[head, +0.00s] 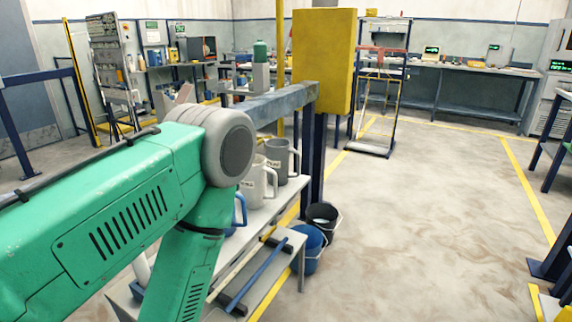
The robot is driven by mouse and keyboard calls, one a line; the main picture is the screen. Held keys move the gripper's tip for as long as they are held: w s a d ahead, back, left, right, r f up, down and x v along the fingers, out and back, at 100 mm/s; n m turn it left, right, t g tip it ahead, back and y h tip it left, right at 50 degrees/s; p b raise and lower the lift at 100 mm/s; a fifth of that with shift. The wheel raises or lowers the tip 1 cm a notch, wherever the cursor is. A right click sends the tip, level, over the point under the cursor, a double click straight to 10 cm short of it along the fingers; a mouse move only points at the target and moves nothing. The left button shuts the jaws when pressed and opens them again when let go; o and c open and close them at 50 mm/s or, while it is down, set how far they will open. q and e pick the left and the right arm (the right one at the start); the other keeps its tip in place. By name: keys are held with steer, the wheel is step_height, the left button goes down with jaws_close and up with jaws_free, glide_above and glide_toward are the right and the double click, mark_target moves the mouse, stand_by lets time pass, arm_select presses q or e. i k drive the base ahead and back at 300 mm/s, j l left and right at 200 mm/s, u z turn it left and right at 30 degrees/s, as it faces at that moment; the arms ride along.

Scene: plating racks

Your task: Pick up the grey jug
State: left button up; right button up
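The grey jug (278,158) stands upright on the white bench top (262,213), at its far end near the blue post. Its handle faces right. A white jug (256,180) stands just in front of it and covers part of its lower left side. My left arm comes in from the left and fills the left foreground, hiding much of the bench. My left gripper is out of the frame, below the picture. My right gripper is not in view either. No gripper is seen touching the grey jug.
A blue jug (239,212) is partly hidden behind my arm. A lower shelf (268,287) holds blue and black bars. Blue and black buckets (322,217) stand on the floor beside the bench. A blue post and yellow panel (325,60) rise behind.

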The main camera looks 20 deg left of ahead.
mark_target(278, 150)
steer(key=i+u, duration=0.15)
steer(key=u, duration=0.65)
